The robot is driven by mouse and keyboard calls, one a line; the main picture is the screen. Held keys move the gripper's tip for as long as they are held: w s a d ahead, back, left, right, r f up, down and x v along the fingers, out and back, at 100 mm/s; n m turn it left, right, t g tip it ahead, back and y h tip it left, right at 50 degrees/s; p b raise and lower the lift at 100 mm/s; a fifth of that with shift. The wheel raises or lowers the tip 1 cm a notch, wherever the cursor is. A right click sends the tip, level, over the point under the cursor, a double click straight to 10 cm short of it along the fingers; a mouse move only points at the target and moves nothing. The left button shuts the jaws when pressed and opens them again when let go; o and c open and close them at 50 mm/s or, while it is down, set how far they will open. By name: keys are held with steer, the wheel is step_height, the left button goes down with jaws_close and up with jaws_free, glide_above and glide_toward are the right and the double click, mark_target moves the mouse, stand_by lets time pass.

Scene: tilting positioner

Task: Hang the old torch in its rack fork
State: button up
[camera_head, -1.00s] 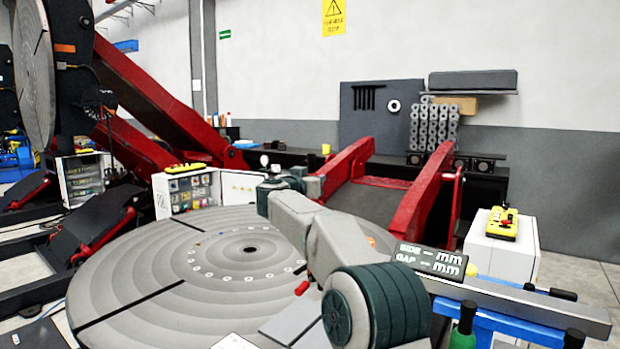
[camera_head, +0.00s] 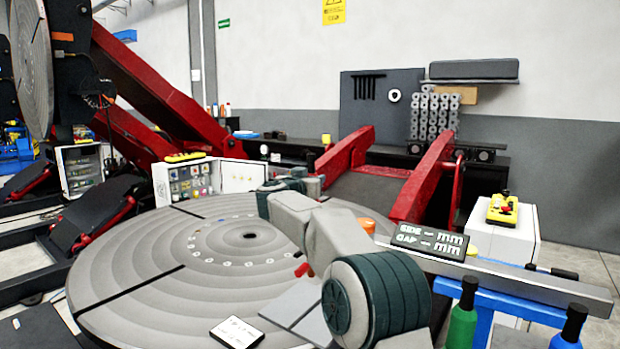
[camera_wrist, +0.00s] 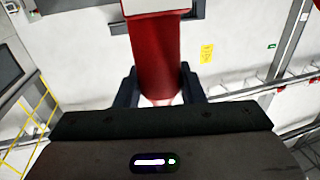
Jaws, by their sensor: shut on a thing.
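A red, roughly cylindrical body (camera_wrist: 158,55) stands between the two dark fingers of my gripper (camera_wrist: 160,88) in the wrist view. I take it for the old torch, and my gripper is shut on it. In the head view my arm reaches over the round table, and the fingers and held thing cannot be made out. A small red piece (camera_head: 303,270) shows beside my arm; I cannot tell what it belongs to. I cannot make out the rack fork for certain.
The large grooved round table (camera_head: 130,290) fills the left front. Red positioner arms (camera_head: 425,180) rise behind it. A dark wall board (camera_head: 360,120) carries a pronged black bracket (camera_head: 368,86).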

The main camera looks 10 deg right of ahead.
steer(key=shift+f+b, duration=1.1)
steer(key=shift+f, duration=1)
steer(key=shift+s, duration=0.1)
steer(key=w+a+v, duration=0.1)
steer(key=a+v, duration=0.1)
steer(key=v, duration=0.8)
steer(key=shift+a+p, duration=0.25)
steer(key=shift+p, duration=0.1)
steer(key=shift+s, duration=0.15)
